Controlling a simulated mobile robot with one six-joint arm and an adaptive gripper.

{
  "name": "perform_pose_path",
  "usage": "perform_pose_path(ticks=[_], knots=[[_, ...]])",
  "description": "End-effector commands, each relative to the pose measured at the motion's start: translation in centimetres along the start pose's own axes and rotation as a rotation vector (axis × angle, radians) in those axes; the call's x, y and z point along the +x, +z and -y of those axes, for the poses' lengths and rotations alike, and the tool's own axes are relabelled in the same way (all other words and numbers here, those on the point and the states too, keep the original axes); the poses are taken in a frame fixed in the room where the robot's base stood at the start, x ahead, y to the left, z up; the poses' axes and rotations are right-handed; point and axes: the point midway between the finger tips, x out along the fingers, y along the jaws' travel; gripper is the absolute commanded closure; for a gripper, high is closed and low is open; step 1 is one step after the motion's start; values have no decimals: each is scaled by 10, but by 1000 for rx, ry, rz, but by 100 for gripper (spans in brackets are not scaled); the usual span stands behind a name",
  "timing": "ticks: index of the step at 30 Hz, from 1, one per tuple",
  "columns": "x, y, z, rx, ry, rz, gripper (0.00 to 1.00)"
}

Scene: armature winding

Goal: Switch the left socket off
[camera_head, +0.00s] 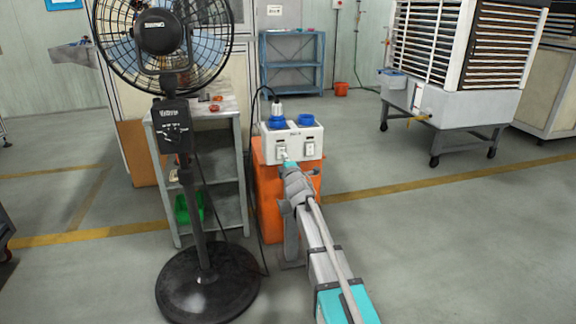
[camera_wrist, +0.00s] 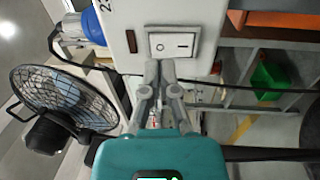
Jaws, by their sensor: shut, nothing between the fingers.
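The white socket box (camera_head: 292,141) stands on an orange stand and carries two blue sockets, each with a rocker switch below. A plug (camera_head: 278,109) sits in the left socket (camera_head: 277,123). The left switch (camera_head: 281,151) is partly behind my gripper (camera_head: 286,162). In the wrist view, which is turned on its side, the left switch (camera_wrist: 173,45) shows a white rocker marked with a circle and a dash. My gripper (camera_wrist: 164,64) is shut and empty, its fingertips at the rocker's edge; I cannot tell whether they touch. The rocker's tilt is unclear.
The right switch (camera_head: 310,148) and right socket (camera_head: 306,120) are close beside. A black pedestal fan (camera_head: 205,275) and a grey shelf (camera_head: 235,170) stand to the left. A black cable (camera_head: 254,110) hangs left of the box.

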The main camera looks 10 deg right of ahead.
Motion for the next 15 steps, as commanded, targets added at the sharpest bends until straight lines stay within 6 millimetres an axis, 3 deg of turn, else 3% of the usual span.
perform_pose_path(ticks=[1, 6, 15], knots=[[10, 0, 0, 0, 0, 0, 100], [26, 0, 0, 0, 0, 0, 100], [32, 0, 0, 0, 0, 0, 100]])
